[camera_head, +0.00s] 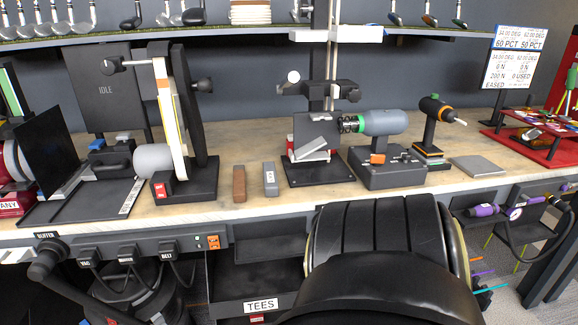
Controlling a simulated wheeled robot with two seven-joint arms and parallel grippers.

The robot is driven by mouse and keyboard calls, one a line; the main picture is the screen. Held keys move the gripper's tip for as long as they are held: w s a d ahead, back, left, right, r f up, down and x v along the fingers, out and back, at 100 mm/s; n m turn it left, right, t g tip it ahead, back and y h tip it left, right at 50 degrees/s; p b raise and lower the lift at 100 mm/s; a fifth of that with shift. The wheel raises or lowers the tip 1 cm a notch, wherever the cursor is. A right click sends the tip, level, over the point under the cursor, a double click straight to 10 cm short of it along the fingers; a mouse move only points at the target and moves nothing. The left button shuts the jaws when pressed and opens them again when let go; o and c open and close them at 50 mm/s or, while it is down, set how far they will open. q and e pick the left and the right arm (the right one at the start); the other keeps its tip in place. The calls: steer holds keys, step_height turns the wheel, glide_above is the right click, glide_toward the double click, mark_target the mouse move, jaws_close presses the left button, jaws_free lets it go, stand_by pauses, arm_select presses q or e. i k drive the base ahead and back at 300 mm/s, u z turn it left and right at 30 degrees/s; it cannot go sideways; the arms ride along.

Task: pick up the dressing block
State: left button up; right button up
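Two small upright-edged blocks lie side by side on the wooden workbench (220,211), just right of the belt sander. One is a brown block (239,184) and the other is a grey block (270,180) with a pale mark on its front end. Neither carries a label I can read, so I cannot tell for sure which is the dressing block. Both lie apart from each other, with nothing on them. Neither of my grippers shows in this view.
The belt sander (201,176) stands left of the blocks, a black-based clamp stand (318,175) right. Further right are a motor unit (386,122) and a grey plate (477,166). A large black ribbed shape (375,235) fills the foreground. Bare bench lies before the blocks.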

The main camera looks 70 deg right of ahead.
mark_target(240, 175)
steer(key=k, duration=0.3)
steer(key=z, duration=2.2)
steer(key=i, duration=0.1)
steer(key=z, duration=0.35)
